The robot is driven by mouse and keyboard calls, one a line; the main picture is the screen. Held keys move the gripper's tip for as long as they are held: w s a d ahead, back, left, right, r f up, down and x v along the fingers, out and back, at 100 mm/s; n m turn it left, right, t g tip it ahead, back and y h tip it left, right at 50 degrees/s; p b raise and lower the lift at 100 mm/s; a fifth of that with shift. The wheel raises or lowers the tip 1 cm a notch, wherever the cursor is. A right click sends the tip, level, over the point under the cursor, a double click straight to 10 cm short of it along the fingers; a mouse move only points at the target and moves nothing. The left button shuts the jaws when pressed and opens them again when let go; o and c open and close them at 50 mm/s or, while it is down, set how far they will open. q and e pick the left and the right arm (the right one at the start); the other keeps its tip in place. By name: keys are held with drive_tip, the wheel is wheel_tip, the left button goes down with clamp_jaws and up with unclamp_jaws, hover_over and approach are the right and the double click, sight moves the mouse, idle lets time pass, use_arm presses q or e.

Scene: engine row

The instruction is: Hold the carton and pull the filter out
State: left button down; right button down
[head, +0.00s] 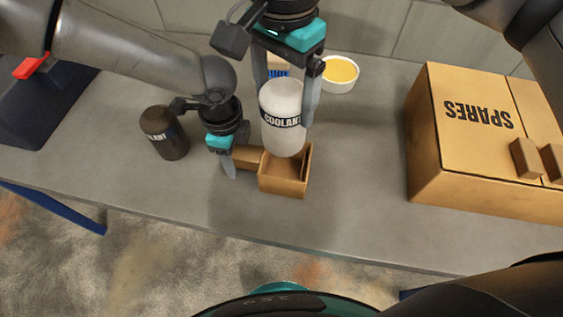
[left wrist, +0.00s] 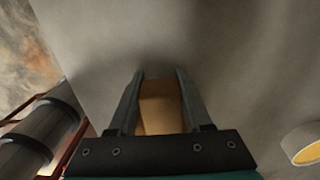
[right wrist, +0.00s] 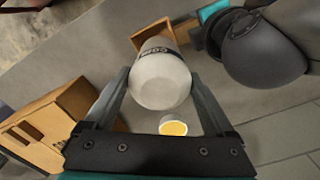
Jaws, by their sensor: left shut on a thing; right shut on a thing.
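The brown carton (head: 283,186) stands open-topped on the grey bench, with a brown block-like part (head: 247,157) on its left side. My left gripper (head: 229,168) is shut on that part, which also shows between its fingers in the left wrist view (left wrist: 161,108). The filter, a white cylinder (head: 283,103) with a black band reading COOLANT, is upright in my right gripper (head: 285,120), shut around its sides. Its lower end overlaps the carton's opening in the head view; I cannot tell if it clears the rim. The carton also shows in the right wrist view (right wrist: 148,35).
A dark bottle (head: 165,133) stands left of my left gripper. A white bowl with yellow contents (head: 341,74) is at the back. A large SPARES box (head: 470,130) stands on the right. The bench (head: 360,190) is clear between carton and SPARES box.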

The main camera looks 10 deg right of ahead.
use_arm(q)
drive_tip(key=shift+c, duration=1.3)
unclamp_jaws()
wheel_tip(320, 180, up, 12)
